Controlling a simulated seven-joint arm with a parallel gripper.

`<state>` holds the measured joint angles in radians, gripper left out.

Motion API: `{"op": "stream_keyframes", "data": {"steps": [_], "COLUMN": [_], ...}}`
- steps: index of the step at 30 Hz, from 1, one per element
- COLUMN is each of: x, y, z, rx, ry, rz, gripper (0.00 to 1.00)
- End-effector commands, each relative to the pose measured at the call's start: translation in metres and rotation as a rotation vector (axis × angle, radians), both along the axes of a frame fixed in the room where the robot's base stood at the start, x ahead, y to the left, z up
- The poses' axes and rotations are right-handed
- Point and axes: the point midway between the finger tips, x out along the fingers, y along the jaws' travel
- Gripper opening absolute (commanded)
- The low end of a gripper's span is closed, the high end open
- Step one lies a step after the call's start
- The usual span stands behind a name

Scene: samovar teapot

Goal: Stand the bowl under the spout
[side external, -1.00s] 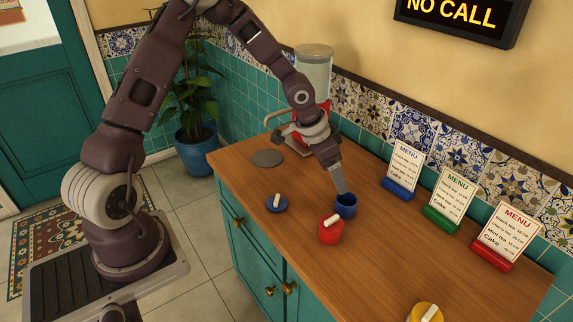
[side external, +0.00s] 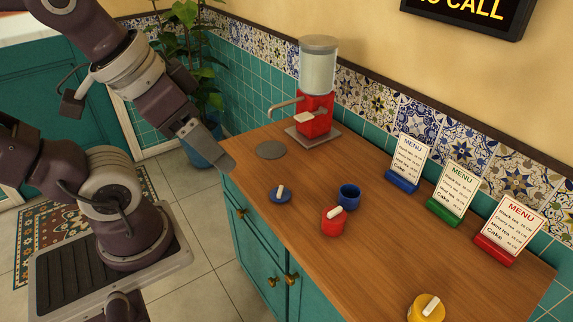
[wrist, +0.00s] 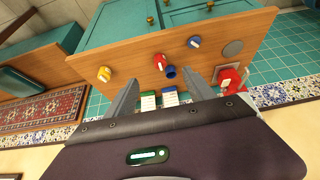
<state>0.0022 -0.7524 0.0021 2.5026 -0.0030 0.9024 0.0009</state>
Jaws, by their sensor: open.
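The blue bowl (side external: 349,199) stands upright and uncovered on the wooden counter; it also shows in the wrist view (wrist: 171,73). A blue lid with a white handle (side external: 281,195) lies to its left. The red dispenser (side external: 316,113) has a clear tank, and its spout (side external: 284,104) reaches out to the left. A flat grey disc (side external: 270,150) lies on the counter near and below the spout. My gripper (side external: 224,158) is off the counter's left edge, well apart from the bowl. In the wrist view its two fingers (wrist: 163,82) are spread and empty.
A red lidded bowl (side external: 333,222) stands close in front of the blue bowl. A yellow lidded one (side external: 426,308) is at the near end. Blue, green and red menu stands (side external: 443,217) line the wall side. The wooden counter (side external: 390,260) is clear between.

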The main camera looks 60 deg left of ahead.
Motion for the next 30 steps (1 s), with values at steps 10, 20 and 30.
{"op": "stream_keyframes", "data": {"steps": [10,20,30], "x": [0.036,0.251,0.31], "y": [0.011,0.059,0.036], "z": [-0.001,-0.104,-0.261], "rx": [0.04,0.174,-0.02], "ry": [-0.012,-0.141,-0.278], "rz": [0.011,-0.133,-0.304], "gripper": [0.63,0.63,0.63]}}
